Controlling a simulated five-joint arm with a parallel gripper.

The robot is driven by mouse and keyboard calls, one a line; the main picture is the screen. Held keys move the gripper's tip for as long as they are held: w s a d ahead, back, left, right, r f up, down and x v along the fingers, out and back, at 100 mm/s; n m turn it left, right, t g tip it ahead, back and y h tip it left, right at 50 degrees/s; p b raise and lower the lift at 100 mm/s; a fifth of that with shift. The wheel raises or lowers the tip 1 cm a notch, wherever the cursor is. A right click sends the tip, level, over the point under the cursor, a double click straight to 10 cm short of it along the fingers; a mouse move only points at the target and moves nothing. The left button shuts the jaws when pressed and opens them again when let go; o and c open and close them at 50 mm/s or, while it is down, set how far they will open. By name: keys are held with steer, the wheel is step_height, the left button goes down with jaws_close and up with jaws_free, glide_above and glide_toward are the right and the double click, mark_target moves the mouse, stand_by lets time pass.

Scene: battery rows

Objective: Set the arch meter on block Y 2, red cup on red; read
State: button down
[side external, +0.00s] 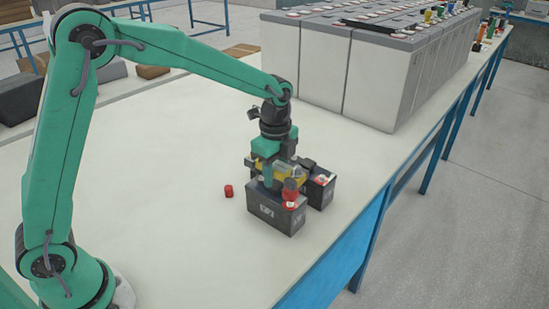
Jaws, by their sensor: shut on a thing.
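My gripper (281,160) points down over two dark battery blocks and is shut on the yellow and black arch meter (293,171). The meter is at the block tops, partly hidden by my fingers. The near block (270,213) has a white mark on its front, too small to read. The other block (322,192) stands behind it to the right, with a red part on top. A red piece (291,194) with a dark top shows at the near block's right end. I cannot tell whether it is the meter's red cup or a terminal, or whether they touch. The meter's reading is not visible.
A small red cap (229,191) lies on the pale table (170,190) left of the blocks. A long row of tall grey battery cells (375,75) stands behind. The blue table edge (362,237) runs close on the right.

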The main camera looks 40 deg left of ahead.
mark_target(275, 164)
steer(key=shift+f, duration=1.15)
stand_by(0.5)
steer(key=c, duration=0.9)
jaws_free()
steer(key=shift+o, duration=0.2)
steer(key=shift+f, duration=0.1)
steer(key=shift+r, duration=3.95)
steer(key=shift+s+r, duration=0.1)
